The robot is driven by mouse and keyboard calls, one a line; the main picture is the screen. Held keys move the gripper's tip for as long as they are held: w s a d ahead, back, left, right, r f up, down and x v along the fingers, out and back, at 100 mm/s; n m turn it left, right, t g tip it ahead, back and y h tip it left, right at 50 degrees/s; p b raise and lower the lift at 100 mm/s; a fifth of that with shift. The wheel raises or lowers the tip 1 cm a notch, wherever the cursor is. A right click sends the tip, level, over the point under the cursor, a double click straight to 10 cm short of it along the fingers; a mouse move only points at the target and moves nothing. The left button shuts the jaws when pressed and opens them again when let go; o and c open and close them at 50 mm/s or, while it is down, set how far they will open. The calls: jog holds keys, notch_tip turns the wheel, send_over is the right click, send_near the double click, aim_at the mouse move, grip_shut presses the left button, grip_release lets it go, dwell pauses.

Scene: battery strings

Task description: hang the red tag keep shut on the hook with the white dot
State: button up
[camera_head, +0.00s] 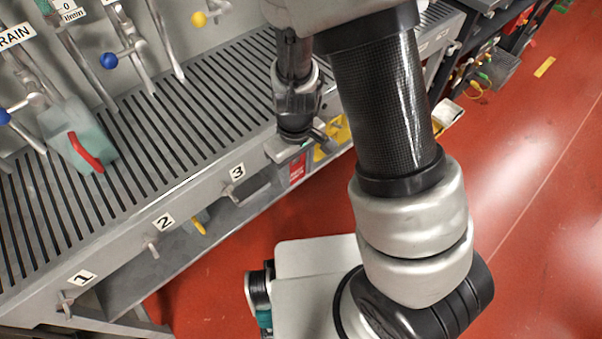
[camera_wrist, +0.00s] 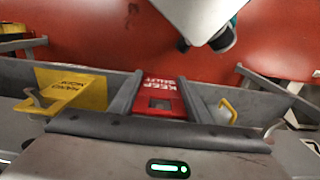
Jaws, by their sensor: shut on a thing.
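The red tag (camera_wrist: 162,97) reads KEEP in upside-down white letters in the wrist view. My gripper (camera_wrist: 161,100) is shut on it, with a grey finger on each side. In the head view the red tag (camera_head: 297,171) hangs below my gripper (camera_head: 303,143), close to the front edge of the grey slotted bench (camera_head: 165,205). Small hooks stick out of that edge near labels 1 (camera_head: 66,303), 2 (camera_head: 150,249) and 3 (camera_head: 234,191). I cannot make out a white dot on any hook.
A yellow tag (camera_wrist: 72,91) with lettering is beside the red tag; it also shows behind my gripper in the head view (camera_head: 340,132). A small yellow piece (camera_head: 199,227) hangs under the edge between labels 2 and 3. Red floor (camera_head: 540,210) is open at right.

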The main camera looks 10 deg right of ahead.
jog(key=shift+w+a, duration=0.45)
jog(key=shift+w, duration=0.25)
jog(key=shift+w+a+f, duration=0.45)
jog(key=shift+w+f, duration=0.15)
jog(key=o, duration=1.2)
notch_tip(320, 180, up, 18)
jog(key=p, duration=0.4)
jog(key=shift+f, duration=0.25)
